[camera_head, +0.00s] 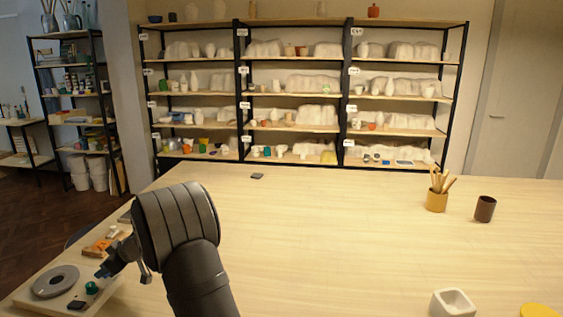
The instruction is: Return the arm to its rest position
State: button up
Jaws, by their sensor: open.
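My arm rises from the bottom of the view and bends over to the left above the left part of the table. My gripper (124,270) is at the left, near a small board (72,292) with a grey disc (56,281) on it. Its jaws are open, and I see nothing held between them. The thick dark arm link hides part of the gripper and some of the table behind it.
The wide pale table (330,230) is mostly clear in the middle. A yellow holder (437,201) with sticks and a dark cup (485,209) stand at right. A white square bowl (453,303) and yellow item (540,311) are at front right. A small dark block (257,176) lies far back.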

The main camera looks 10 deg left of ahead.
jog(key=shift+a+h, duration=0.15)
jog(key=shift+h, duration=0.15)
jog(key=shift+a+r+h, duration=0.1)
jog(key=shift+a+h, duration=0.2)
jog(key=shift+h, duration=0.4)
jog(key=shift+a+r+h, duration=0.1)
jog(key=shift+a+h, duration=0.15)
jog(key=shift+h, duration=0.45)
jog(key=shift+a+h, duration=0.5)
jog(key=shift+h, duration=0.7)
jog(key=shift+v, duration=0.95)
jog(key=shift+d, duration=0.1)
